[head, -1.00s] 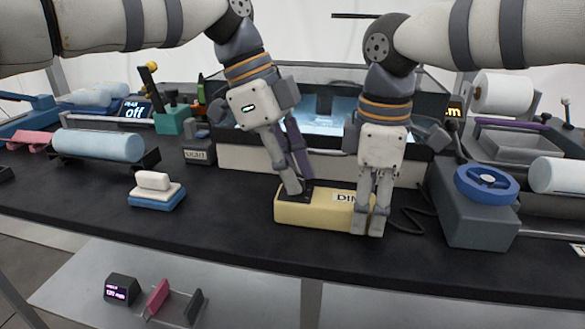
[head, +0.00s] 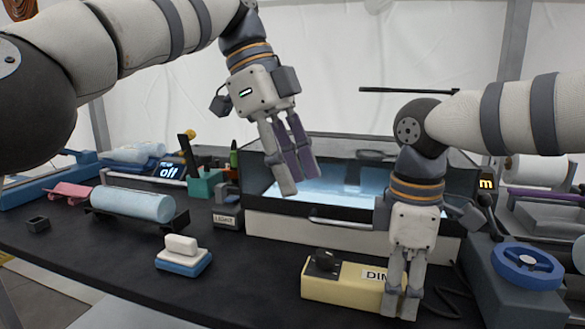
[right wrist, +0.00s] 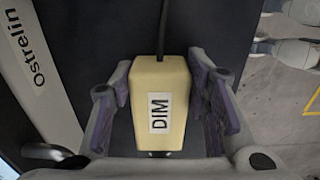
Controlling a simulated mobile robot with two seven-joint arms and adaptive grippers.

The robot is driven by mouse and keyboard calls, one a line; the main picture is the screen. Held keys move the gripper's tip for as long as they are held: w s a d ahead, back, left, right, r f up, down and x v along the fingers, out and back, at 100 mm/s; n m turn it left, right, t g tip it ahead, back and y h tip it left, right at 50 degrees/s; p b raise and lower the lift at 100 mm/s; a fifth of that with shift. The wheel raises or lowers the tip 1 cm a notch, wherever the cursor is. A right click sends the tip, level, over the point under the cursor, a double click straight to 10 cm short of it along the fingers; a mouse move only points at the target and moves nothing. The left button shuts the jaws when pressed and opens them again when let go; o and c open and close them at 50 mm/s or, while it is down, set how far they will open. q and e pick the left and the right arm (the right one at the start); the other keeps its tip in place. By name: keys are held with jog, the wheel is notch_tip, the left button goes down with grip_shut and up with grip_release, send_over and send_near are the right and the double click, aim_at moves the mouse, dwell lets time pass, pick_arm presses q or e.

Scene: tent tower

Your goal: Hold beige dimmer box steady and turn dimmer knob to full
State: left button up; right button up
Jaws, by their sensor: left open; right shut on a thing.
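The beige dimmer box (head: 345,287) lies on the dark table in the head view, with a partly covered "DIM" label. Its black dimmer knob (head: 324,262) is on top near the left end, uncovered. My right gripper (head: 403,305) is shut on the right end of the box. In the right wrist view the box (right wrist: 160,82) sits between the two purple-padded fingers, with the label reading "DIM"; the knob is not visible there. My left gripper (head: 300,187) is open and empty, raised above and left of the knob, in front of the lit glass tank.
The glass tank (head: 290,222) stands behind the box. A blue wheel on a grey block (head: 515,295) is at right. A white-and-blue block (head: 183,262) and a pale blue roll (head: 133,203) lie at left. Table between the white-and-blue block and the box is clear. A black cable runs from the box.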

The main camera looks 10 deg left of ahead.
dwell(0.3)
jog(key=o, duration=1.3)
